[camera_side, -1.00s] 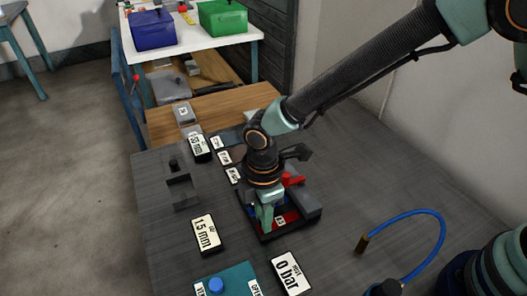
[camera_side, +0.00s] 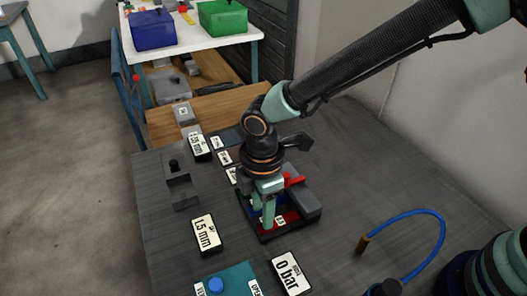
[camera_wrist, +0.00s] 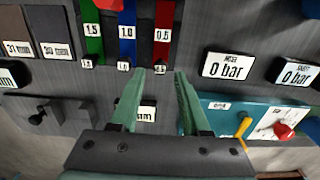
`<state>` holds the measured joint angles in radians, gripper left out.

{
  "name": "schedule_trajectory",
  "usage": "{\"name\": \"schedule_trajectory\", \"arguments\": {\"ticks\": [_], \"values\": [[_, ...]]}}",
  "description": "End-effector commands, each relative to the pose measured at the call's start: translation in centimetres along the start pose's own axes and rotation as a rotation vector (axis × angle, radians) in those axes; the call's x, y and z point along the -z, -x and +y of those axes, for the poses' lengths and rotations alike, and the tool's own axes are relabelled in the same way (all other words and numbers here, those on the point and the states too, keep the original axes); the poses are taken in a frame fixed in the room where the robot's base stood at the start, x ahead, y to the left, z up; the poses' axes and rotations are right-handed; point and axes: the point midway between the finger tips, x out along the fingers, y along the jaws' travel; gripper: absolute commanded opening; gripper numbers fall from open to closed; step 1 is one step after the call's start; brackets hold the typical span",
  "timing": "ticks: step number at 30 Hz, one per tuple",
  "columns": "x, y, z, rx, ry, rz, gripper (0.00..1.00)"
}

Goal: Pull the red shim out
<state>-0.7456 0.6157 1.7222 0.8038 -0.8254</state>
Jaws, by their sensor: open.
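The red shim (camera_wrist: 162,38), marked 0.5, lies in its slot beside the blue shim (camera_wrist: 127,32) and the green shim (camera_wrist: 92,35). It also shows in the side view (camera_side: 291,217), in a dark holder, partly behind my gripper. My gripper (camera_wrist: 161,75) is open and empty. In the wrist view its fingertips lie just below the labelled end of the red shim, one to either side of its line. In the side view my gripper (camera_side: 263,217) is low over the front of the holder. I cannot tell whether a finger touches anything.
A red handle (camera_side: 293,181) and a grey block (camera_side: 306,201) are on the holder. A 0 bar display (camera_side: 290,273), a 1.5 mm display (camera_side: 207,234) and a teal panel (camera_side: 233,277) stand nearby. A blue hose (camera_side: 442,235) curves at the right.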

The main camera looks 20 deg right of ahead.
Motion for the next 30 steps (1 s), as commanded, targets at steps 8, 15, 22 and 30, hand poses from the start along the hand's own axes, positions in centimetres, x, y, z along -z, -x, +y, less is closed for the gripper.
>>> {"name": "schedule_trajectory", "arguments": {"ticks": [8, 15, 22, 30], "values": [[0.0, 2.1, 0.0, -0.001, 0.000, 0.001, 0.46], [0.0, 3.5, 0.0, 0.000, 0.000, 0.000, 0.46], [0.0, 3.6, 0.0, 0.000, 0.000, 0.000, 0.46], [-1.6, 5.3, 0.9, -0.021, -0.077, 0.019, 0.46]]}}
